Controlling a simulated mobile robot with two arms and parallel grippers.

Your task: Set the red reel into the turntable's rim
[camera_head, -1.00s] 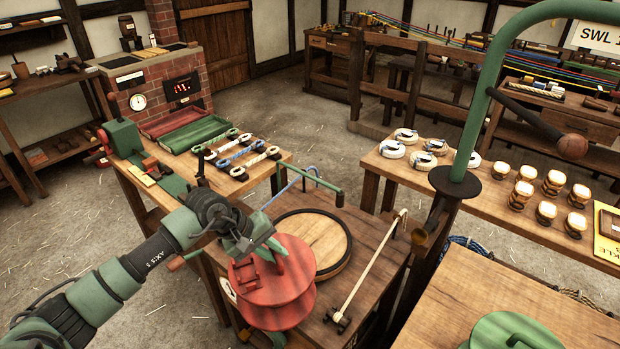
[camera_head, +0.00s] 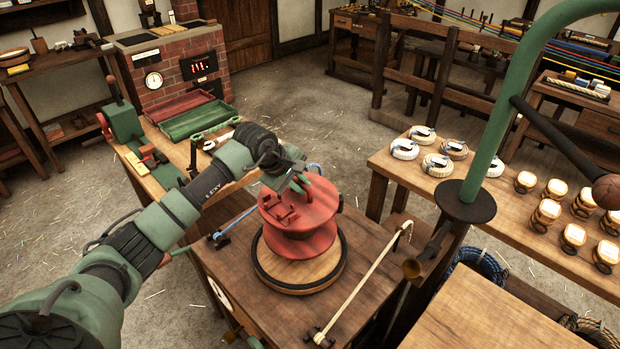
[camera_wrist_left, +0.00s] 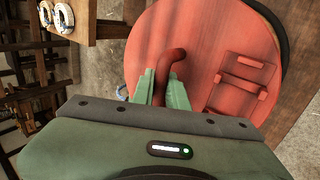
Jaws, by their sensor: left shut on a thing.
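The red reel (camera_head: 296,240) hangs upright from my left gripper (camera_head: 299,184), over the turntable (camera_head: 292,273). The turntable is a wooden disc with a dark raised rim (camera_head: 300,291) on a wooden cabinet. The reel covers the disc's far part; whether its lower flange touches the disc I cannot tell. In the left wrist view, my left gripper (camera_wrist_left: 162,92) is shut on the hooked red handle (camera_wrist_left: 172,65) on the reel's top flange (camera_wrist_left: 205,45). A sliver of dark rim shows at that flange's right edge. My right gripper is not in view.
A pale rod (camera_head: 362,283) lies on the cabinet right of the turntable. A green curved post (camera_head: 484,140) stands further right. A bench with rope coils (camera_head: 436,165) and several small wooden spools is at the right. A green tray (camera_head: 200,120) lies at the back left.

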